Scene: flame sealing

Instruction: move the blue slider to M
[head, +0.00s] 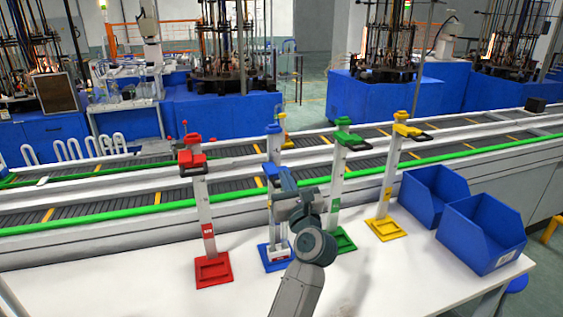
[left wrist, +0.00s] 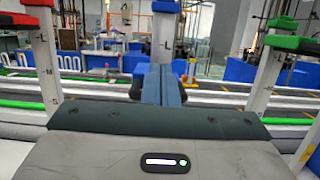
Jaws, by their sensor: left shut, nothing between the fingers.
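The blue stand has a white post (head: 274,146) with a blue top (head: 273,128) and a blue base (head: 268,262). The blue slider (head: 268,170) is on this post below the top, partly hidden by my gripper. My left gripper (head: 284,174) is shut and empty, with its fingertips at the slider's front. In the left wrist view, the shut fingers (left wrist: 163,84) stand in front of the blue post (left wrist: 166,40). Its L mark shows above them; the M mark is hidden, so I cannot tell the slider's exact level or whether the fingers touch it. My right gripper is out of view.
A red stand (head: 205,225) is to the left; green (head: 336,190) and yellow (head: 389,180) stands are to the right. Two blue bins (head: 484,240) sit at the table's right. A conveyor (head: 120,205) runs behind the stands. The table's front left is clear.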

